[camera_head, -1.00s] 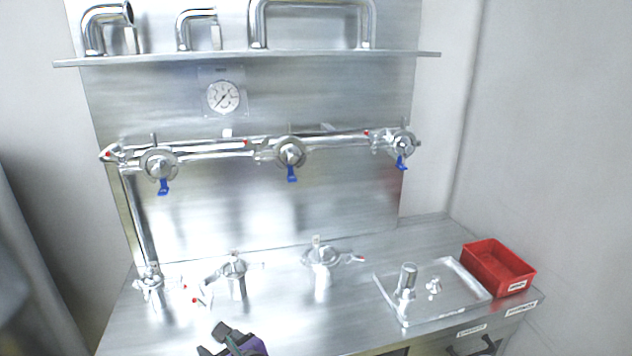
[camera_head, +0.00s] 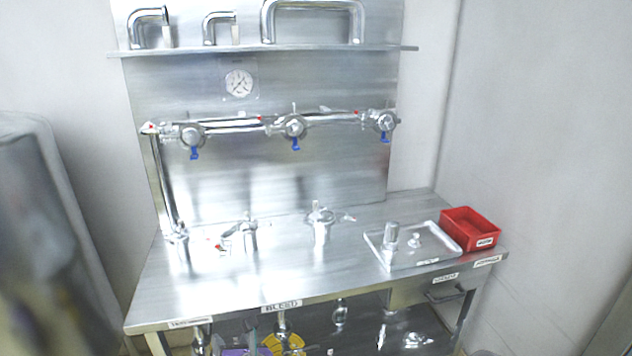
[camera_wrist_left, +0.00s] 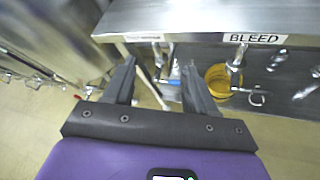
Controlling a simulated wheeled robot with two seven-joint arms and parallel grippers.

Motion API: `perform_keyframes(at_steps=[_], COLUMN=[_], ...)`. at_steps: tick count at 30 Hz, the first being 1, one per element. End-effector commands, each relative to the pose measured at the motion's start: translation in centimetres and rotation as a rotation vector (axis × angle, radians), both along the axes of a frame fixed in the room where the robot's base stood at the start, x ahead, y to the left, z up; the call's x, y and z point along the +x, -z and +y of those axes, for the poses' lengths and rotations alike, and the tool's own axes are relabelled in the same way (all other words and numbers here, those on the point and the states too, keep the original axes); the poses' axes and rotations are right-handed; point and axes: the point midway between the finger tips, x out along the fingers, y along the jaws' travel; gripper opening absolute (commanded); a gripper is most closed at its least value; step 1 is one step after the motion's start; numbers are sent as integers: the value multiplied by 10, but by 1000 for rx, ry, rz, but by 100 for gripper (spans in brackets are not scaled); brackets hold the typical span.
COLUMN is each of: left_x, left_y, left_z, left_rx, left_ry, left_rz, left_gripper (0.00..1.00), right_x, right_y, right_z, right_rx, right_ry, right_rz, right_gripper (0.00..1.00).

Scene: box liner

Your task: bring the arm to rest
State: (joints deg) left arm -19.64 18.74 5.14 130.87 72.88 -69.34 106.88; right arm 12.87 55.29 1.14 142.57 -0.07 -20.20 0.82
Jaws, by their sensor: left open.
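My left gripper (camera_head: 238,336) shows at the bottom of the head view, in front of the bench's front edge. Only its dark fingers and a bit of purple body are in the picture. In the left wrist view the left gripper (camera_wrist_left: 158,78) has its two dark fingers spread, with nothing between them. It is clear of the steel bench (camera_head: 300,282), whose front edge with the BLEED label (camera_wrist_left: 254,38) lies beyond the fingertips. My right gripper is not in view.
A yellow bucket (camera_wrist_left: 218,78) stands under the bench, close beyond the right finger. On the bench are several metal fittings, a clear tray (camera_head: 440,243) and a red bin (camera_head: 470,226). Valves with blue handles line the back panel. A blurred grey shape fills the left edge.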

Motion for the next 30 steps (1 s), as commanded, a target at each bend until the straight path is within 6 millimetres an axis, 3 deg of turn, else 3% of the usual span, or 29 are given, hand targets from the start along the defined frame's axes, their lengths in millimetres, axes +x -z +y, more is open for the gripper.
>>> perform_keyframes(at_steps=[5, 8, 11, 14, 17, 21, 25, 30], left_x=[13, 14, 3, -23, -61, -126, -179, -212], left_y=[51, 94, 147, 200, 247, 295, 317, 326], left_z=[-7, -14, -24, -35, -47, -63, -75, -81], left_rx=[228, 397, 585, 759, 913, 1084, 1189, 1258], left_ry=[268, 499, 798, 1132, 1491, 1988, 2333, 2543], left_rz=[227, 398, 580, 727, 816, 801, 681, 548], left_gripper=[56, 56, 56, 56, 56, 56, 56, 56], right_x=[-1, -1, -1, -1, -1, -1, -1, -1], right_y=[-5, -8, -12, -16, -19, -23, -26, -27], right_z=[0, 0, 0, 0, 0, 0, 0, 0], right_rx=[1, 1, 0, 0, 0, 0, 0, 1], right_ry=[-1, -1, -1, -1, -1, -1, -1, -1], right_rz=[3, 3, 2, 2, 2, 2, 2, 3], right_gripper=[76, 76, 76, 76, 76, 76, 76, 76])
